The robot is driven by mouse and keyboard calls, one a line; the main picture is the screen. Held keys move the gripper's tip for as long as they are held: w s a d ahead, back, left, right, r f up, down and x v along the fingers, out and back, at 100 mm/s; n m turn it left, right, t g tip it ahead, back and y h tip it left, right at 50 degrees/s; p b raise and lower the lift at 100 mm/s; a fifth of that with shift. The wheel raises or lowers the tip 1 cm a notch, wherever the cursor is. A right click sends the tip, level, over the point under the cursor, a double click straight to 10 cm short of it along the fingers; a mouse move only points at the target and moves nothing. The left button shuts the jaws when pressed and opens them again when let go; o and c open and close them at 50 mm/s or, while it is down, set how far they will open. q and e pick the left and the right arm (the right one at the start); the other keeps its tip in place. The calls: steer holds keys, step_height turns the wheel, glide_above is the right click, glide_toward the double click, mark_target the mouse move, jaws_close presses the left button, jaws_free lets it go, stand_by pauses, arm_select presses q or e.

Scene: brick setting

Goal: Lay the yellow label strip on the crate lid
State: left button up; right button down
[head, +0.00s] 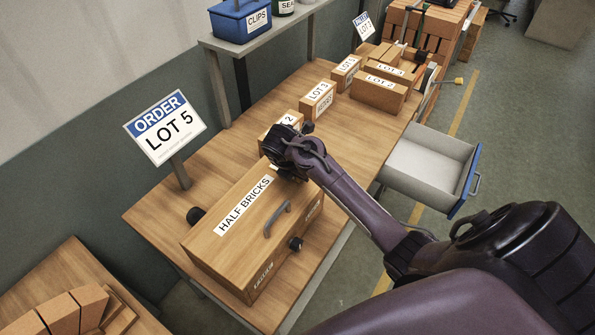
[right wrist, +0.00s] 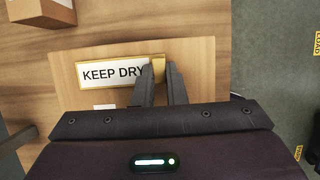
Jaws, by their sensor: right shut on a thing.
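The wooden crate (head: 220,262) stands on the near part of the bench. Its lid (head: 268,205) carries a HALF BRICKS label and a grey handle, and it also shows in the right wrist view (right wrist: 200,75). My right gripper (head: 290,172) is over the lid's far end. In the right wrist view its fingers (right wrist: 161,70) are shut on the right end of the yellow-edged label strip (right wrist: 110,73), which reads KEEP DRY. The strip appears flat over the lid; I cannot tell whether it touches. My left gripper is out of view.
A LOT 2 box (head: 265,135) stands just beyond the crate; more LOT boxes (head: 378,95) stand farther back. An ORDER LOT 5 sign (head: 165,128) rises at the left. An open drawer (head: 425,165) juts out at the right.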

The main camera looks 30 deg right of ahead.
steer(key=c, duration=1.9)
jaws_free()
steer(key=shift+s+f, duration=0.1)
steer(key=o, duration=0.4)
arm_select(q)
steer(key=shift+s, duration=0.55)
arm_select(e)
steer(key=shift+a+r, duration=0.2)
steer(key=shift+r, duration=0.3)
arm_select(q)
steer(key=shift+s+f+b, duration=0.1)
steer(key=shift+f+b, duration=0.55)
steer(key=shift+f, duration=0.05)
arm_select(e)
steer(key=v, duration=1.1)
steer(key=shift+r, duration=0.2)
steer(key=shift+f, duration=0.1)
